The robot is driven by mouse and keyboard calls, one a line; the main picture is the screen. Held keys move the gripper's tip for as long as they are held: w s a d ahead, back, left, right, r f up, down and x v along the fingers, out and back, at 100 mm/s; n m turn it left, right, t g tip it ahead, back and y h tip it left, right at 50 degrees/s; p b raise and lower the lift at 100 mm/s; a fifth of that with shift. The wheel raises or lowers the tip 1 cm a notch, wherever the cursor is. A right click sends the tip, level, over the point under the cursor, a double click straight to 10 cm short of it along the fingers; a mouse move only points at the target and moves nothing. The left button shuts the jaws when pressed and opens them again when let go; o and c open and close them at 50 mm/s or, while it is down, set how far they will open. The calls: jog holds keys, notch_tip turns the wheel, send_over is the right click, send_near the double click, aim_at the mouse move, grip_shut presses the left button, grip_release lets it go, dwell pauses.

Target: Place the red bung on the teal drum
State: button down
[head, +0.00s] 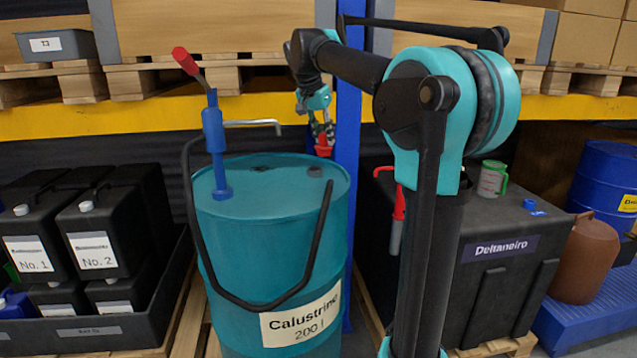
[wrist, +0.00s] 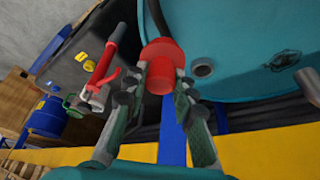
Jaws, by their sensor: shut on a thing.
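The teal drum (head: 235,252), labelled "Calustrino 200 l", stands upright in the middle of the head view. Its top has a small round opening (head: 315,171) near the far right rim; this opening also shows in the wrist view (wrist: 202,69). My gripper (head: 322,134) is shut on the red bung (head: 323,151) above and just beyond that rim. In the wrist view the bung (wrist: 161,58) sits between my fingertips, to the left of the opening and apart from it. Part of the bung is hidden by the fingers.
A blue hand pump (head: 214,145) with a red handle, grey spout and black hose stands on the drum. A blue rack post (head: 349,110) rises behind my gripper. A black tank (head: 500,245) is at right, black canisters (head: 92,235) at left.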

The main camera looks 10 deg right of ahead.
notch_tip(320, 180, down, 14)
jog(key=shift+r, duration=0.1)
dwell(0.4)
jog(key=c, duration=1.3)
grip_release()
jog(key=shift+o, duration=0.2)
jog(key=v, duration=1.2)
jog(key=shift+w+r, duration=0.1)
